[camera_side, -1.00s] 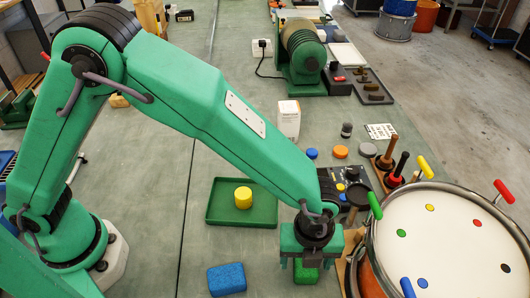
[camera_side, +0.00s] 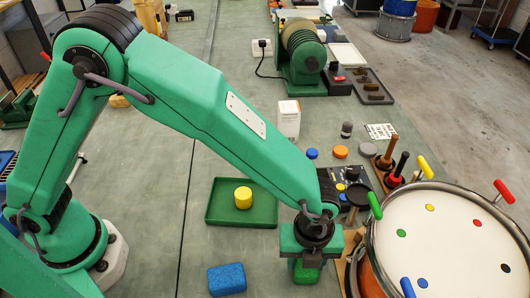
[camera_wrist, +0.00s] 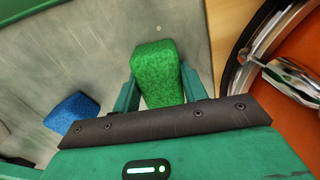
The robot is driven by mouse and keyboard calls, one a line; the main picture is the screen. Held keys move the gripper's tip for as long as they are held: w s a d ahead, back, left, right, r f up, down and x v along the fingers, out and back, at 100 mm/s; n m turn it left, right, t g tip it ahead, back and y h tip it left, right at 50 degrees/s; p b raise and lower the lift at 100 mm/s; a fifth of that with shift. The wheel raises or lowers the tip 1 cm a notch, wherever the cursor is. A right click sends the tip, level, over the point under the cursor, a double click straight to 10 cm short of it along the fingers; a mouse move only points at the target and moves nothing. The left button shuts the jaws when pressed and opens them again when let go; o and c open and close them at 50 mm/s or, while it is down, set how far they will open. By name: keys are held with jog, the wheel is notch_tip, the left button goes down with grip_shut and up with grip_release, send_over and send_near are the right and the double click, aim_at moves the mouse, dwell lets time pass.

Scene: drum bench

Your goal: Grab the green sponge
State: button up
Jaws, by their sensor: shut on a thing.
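The green sponge (camera_wrist: 158,73) is a bright green speckled block between the two fingers of my gripper (camera_wrist: 160,82) in the wrist view. The fingers press against its two sides, and the gripper is shut on it. In the side view the sponge (camera_side: 306,273) shows only in part below my gripper (camera_side: 307,262), which hides its upper part. It is at or very near the bench top; I cannot tell whether it touches.
A blue sponge (camera_side: 227,279) lies to the left, also in the wrist view (camera_wrist: 72,112). A green tray (camera_side: 213,215) with a yellow cylinder (camera_side: 243,198) stands behind it. A drum (camera_side: 440,235) with coloured clamp handles is close on the right. Bench between the sponges is clear.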

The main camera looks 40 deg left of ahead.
jog(key=shift+r, duration=0.15)
jog(key=shift+r, duration=0.6)
jog(key=r, duration=0.3)
jog(key=shift+s+d+r, duration=0.1)
jog(key=shift+s, duration=0.3)
jog(key=s+d+r, duration=0.1)
jog(key=s+r, duration=0.5)
jog(key=s, duration=0.4)
jog(key=shift+s+d+r, duration=0.2)
jog(key=shift+s+d, duration=0.1)
jog(key=shift+s, duration=0.05)
jog(key=shift+w, duration=0.1)
